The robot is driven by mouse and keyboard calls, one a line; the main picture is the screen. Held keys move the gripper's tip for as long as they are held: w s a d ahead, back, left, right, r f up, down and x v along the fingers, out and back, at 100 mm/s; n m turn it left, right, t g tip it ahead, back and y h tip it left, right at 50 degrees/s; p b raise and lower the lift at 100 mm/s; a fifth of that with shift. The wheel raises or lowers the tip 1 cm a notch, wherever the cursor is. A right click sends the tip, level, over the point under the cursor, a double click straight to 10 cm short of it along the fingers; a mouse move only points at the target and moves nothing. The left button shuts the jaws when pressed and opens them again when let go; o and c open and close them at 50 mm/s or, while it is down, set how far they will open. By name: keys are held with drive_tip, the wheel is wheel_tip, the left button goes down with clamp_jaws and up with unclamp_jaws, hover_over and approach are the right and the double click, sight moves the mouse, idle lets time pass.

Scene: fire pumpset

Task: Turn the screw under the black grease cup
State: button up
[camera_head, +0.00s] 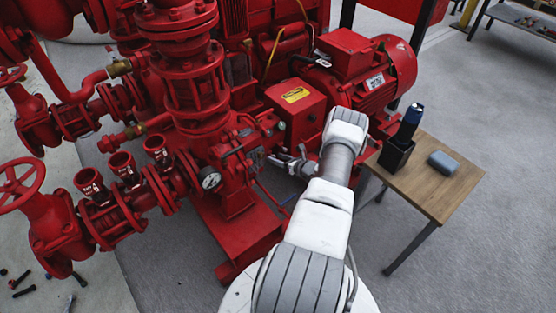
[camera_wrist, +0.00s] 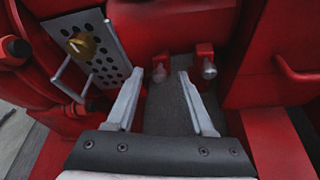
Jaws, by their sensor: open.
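My gripper (camera_wrist: 172,74) is open and empty in the wrist view, its two grey fingers apart and pointing into a narrow gap between red pump parts. A red block (camera_wrist: 204,52) with a rounded silver screw-like end (camera_wrist: 209,70) is just right of the right fingertip. I cannot make out a black grease cup in either view. In the head view, my gripper (camera_head: 290,163) is beside the pump, largely hidden by my white arm.
A perforated grey plate (camera_wrist: 110,62) with a brass fitting (camera_wrist: 81,46) stands left of the fingers.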

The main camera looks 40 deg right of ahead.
clamp_jaws()
drive_tip(key=shift+r+p, duration=0.1)
drive_tip(key=shift+p, duration=0.2)
idle(0.3)
drive_tip(key=shift+a+f+n+t+h+p, duration=0.35)
drive_tip(key=shift+n+h, duration=1.1)
drive_tip(key=shift+n, duration=0.95)
drive_tip(key=shift+a+f+n+t+h+p, duration=0.15)
drive_tip(key=shift+a+n+t+h+p, duration=0.2)
drive_tip(key=shift+n+h, duration=1.55)
drive_tip(key=shift+a+f+n+t+h+p, duration=0.2)
drive_tip(key=shift+n+h+p, duration=0.5)
drive_tip(key=shift+n, duration=2.2)
drive_tip(key=shift+h+b, duration=0.25)
drive_tip(key=shift+b, duration=0.05)
